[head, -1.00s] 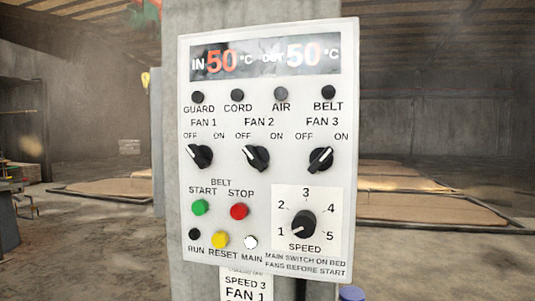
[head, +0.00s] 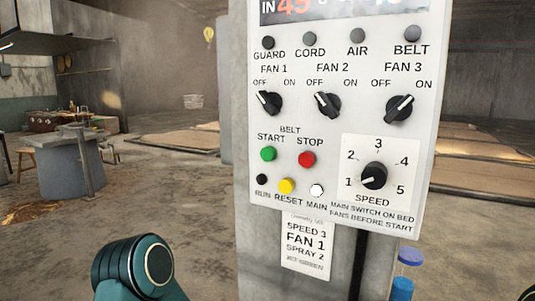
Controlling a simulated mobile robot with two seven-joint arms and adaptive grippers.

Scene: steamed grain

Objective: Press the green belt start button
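The green belt start button (head: 268,154) is on the left side of a white control panel (head: 350,235), under the words BELT START. The red stop button (head: 307,159) is just to its right. The panel is fixed to a grey concrete pillar. A dark teal link of my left arm shows at the bottom left of the view, below and left of the panel and apart from it. Neither gripper is in view.
Three black fan knobs, a speed dial (head: 374,176) pointing near 1, a yellow reset button (head: 287,186) and a lit white main lamp (head: 316,190) share the panel. A label (head: 306,244) hangs below. A blue-capped bottle (head: 409,257) stands at the lower right. A round grey table (head: 75,165) is at left.

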